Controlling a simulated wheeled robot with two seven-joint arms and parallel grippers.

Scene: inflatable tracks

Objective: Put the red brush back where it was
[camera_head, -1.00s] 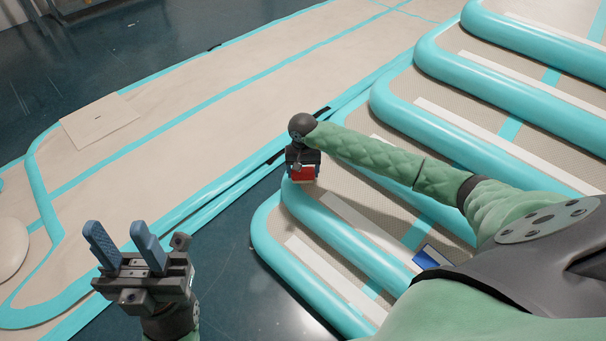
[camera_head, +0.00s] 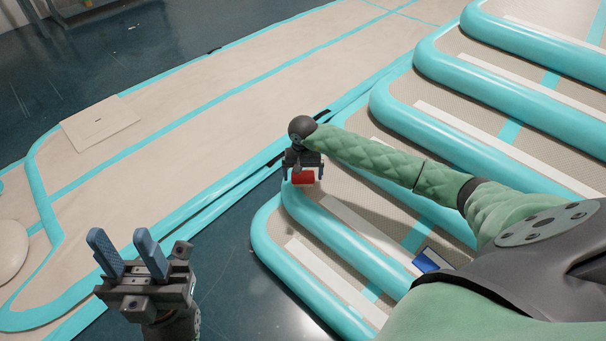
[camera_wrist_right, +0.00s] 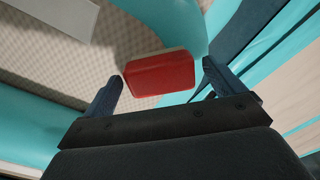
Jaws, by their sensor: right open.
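The red brush (camera_head: 303,177) is at the near-left end of the turquoise-edged inflatable track in the head view. In the right wrist view the brush (camera_wrist_right: 160,75) shows as a red block with a pale edge, over beige mesh beside a turquoise tube. My right gripper (camera_head: 303,173) is open, one finger on each side of the brush with visible gaps. Whether the brush fully rests on the surface is hard to tell. My left gripper (camera_head: 120,242) is open and empty, fingers up, above the dark floor at the lower left.
Several turquoise tubes (camera_head: 335,232) with beige mesh between them fill the right side. A blue and white item (camera_head: 428,260) lies between tubes near my body. A beige track (camera_head: 200,110) with a flat square panel (camera_head: 100,122) lies at the left. Dark floor (camera_head: 225,240) is clear between.

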